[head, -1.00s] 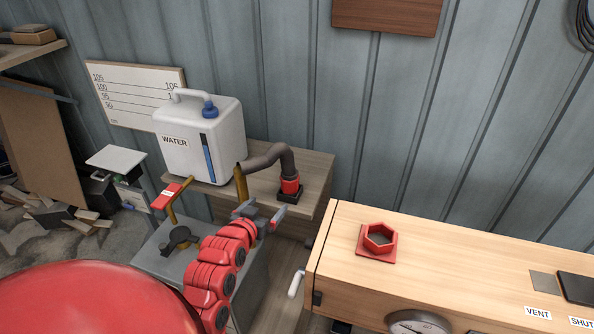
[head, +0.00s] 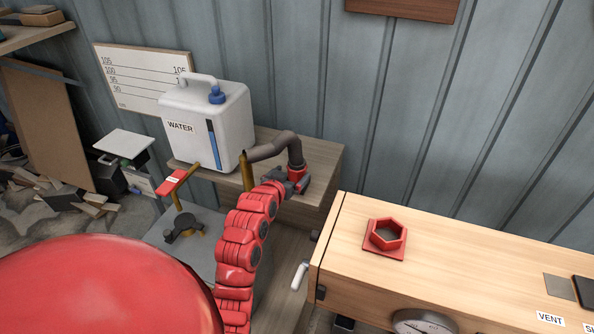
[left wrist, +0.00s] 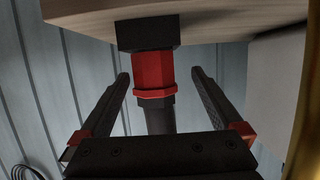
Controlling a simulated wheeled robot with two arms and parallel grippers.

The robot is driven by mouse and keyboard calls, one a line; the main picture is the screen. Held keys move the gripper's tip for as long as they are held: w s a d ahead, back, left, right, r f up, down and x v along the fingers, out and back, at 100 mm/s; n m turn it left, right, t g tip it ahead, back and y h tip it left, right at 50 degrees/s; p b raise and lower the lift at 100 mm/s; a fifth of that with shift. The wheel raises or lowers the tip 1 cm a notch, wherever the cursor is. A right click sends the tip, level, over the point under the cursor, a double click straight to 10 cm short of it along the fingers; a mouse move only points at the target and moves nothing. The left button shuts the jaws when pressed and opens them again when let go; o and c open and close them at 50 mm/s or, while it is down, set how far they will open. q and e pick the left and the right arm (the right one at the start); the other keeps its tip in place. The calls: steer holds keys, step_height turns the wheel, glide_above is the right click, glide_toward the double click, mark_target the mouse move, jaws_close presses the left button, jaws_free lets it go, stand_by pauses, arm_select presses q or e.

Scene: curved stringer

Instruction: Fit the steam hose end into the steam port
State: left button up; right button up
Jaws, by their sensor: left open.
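The steam hose (head: 272,146) is a dark bent tube rising from a brass pipe and curving down at the shelf. Its red hose end (left wrist: 154,72) sits in a black holder (left wrist: 149,33) on the shelf. My left gripper (head: 290,183) is at the hose end and partly hides it in the head view. In the left wrist view the open fingers lie on either side of the hose end, with gaps on both sides. A red hexagonal collar on a square flange, apparently the steam port (head: 385,250), is on the wooden bench to the right. My right gripper is not in view.
A white water canister (head: 207,128) stands on the shelf (head: 322,160) left of the hose. A red-handled valve (head: 172,182) is below it. The wooden bench (head: 460,250) has a gauge on its front and clear top space around the collar.

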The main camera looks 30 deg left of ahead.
arm_select(q)
steer(key=shift+w+a+f, duration=0.1)
steer(key=shift+w+f, duration=0.05)
steer(key=shift+w, duration=0.35)
steer(key=shift+w+f+p, duration=0.1)
steer(key=shift+w+p, duration=0.45)
steer(key=shift+w, duration=0.1)
steer(key=x, duration=0.1)
steer(key=p+x, duration=0.1)
steer(key=x, duration=0.1)
steer(key=shift+w+d+f, duration=0.1)
steer(key=shift+d, duration=0.15)
steer(key=shift+w+a+p, duration=0.1)
steer(key=shift+w+p, duration=0.2)
steer(key=shift+w+f, duration=0.1)
steer(key=shift+f, duration=0.15)
jaws_close()
